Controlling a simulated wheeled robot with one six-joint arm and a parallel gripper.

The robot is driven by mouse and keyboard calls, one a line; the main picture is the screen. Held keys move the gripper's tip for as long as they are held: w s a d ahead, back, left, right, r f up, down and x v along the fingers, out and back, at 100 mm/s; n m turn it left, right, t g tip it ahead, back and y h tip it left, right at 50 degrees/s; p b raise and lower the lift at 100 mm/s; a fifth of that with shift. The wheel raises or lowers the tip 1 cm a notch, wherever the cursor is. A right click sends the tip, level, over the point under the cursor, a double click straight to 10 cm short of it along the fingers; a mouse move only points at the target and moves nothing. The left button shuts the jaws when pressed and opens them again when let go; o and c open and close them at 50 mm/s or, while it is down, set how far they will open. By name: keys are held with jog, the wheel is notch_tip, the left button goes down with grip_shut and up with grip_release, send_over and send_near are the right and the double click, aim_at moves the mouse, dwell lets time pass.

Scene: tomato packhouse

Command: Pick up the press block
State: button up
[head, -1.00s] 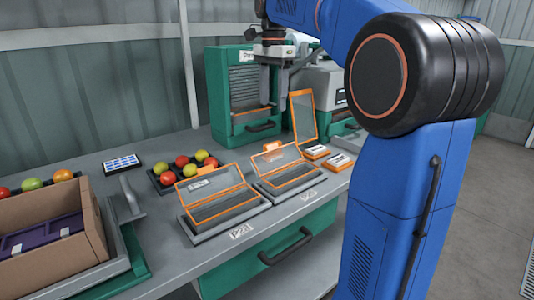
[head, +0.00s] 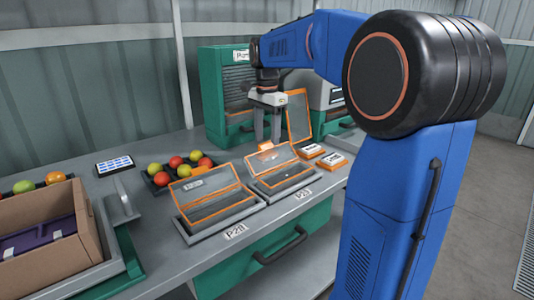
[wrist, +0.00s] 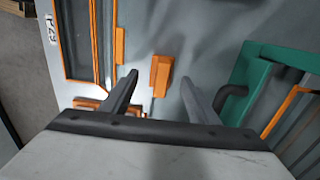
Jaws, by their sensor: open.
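The press block seems to be the small orange block (wrist: 161,75) on the grey bench in the wrist view, lying between my two fingers. In the head view an orange piece (head: 265,146) shows behind the right clear-lidded tray, near my fingertips. My gripper (head: 267,139) is open, pointing down above the bench behind that tray. In the wrist view my gripper (wrist: 160,79) has one finger on each side of the block, with nothing held. I cannot tell how far above the block the fingertips are.
Two orange-framed, clear-lidded trays, left (head: 210,205) and right (head: 282,177), stand close in front. A green machine (head: 222,100) stands behind. Small orange boxes (head: 333,160) lie to the right. A dark tray of tomatoes (head: 160,181) and a cardboard box (head: 45,255) are left.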

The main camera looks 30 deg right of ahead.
notch_tip(320, 180, down, 4)
jog(key=shift+w+d+f, duration=0.15)
jog(key=c, duration=1.2)
jog(key=shift+o, duration=0.2)
notch_tip(320, 180, up, 10)
jog(key=shift+r, duration=0.1)
